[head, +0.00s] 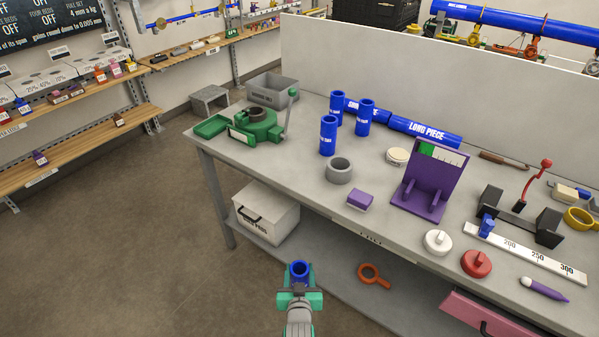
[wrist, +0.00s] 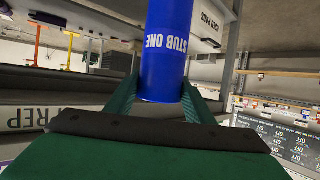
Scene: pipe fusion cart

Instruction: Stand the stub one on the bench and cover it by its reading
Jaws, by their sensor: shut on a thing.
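My gripper (head: 298,293) is shut on a blue pipe stub (head: 300,270), held in front of the bench, apart from it. In the wrist view the stub (wrist: 168,45) reads "STUB ONE" and sits between the green fingers (wrist: 160,98). The grey bench (head: 270,165) carries a white knobbed cap (head: 438,242) and a red knobbed cap (head: 476,263) near its front edge. A purple stand (head: 425,185) with a green-and-white scale stands behind them. A white ruler (head: 525,253) marked 200, 250, 300 lies at right. I cannot read any measure for the stub.
Several upright blue stubs (head: 328,135) and lying "LONG PIECE" pipes (head: 425,131) are at the back. A grey ring (head: 338,170), purple block (head: 360,200) and green clamp (head: 258,125) stand left of centre. Bare top lies around the block. An orange ring tool (head: 373,275) is on the lower shelf.

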